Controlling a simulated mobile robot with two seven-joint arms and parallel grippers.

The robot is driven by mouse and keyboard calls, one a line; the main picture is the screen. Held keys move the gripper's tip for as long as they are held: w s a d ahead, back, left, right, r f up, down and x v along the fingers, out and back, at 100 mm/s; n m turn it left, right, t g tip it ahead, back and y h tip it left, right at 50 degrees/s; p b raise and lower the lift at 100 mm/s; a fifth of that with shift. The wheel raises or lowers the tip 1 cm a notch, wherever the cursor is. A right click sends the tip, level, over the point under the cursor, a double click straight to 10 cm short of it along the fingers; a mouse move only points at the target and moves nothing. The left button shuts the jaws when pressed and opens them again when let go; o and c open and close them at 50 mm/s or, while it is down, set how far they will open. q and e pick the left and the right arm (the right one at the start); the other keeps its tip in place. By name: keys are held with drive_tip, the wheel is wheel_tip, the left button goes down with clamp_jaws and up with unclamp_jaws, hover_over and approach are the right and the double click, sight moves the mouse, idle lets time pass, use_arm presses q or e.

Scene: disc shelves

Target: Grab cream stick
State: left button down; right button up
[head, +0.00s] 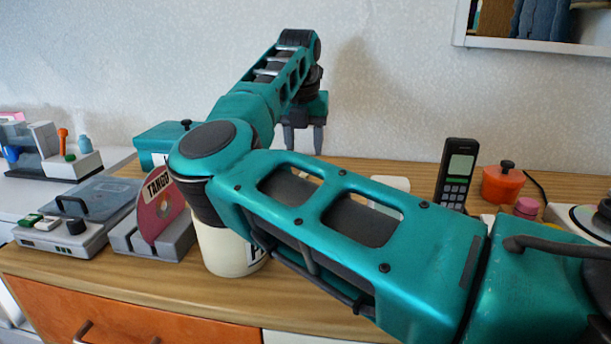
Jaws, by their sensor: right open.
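My right gripper (303,138) points down above the back of the wooden top, its two fingers apart and nothing between them. I cannot make out a cream stick for certain in the head view. A pale object (388,184) shows only in part behind my right arm, so its shape is unclear. A cream canister (226,250) with dark lettering stands under my arm's elbow, its upper part hidden. My right arm covers much of the middle of the top. My left gripper is out of view.
A red TANGO disc (160,206) stands in a grey holder (166,242) beside a grey player (62,238). A teal box (158,139) is behind. At right are a black phone (456,174) and an orange pot (502,185). The wall (400,90) closes the back.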

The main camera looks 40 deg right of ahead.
drive_tip(key=b+x, duration=0.1)
drive_tip(key=x, duration=0.4)
drive_tip(key=shift+w+d, duration=0.1)
drive_tip(key=shift+d, duration=0.05)
clamp_jaws()
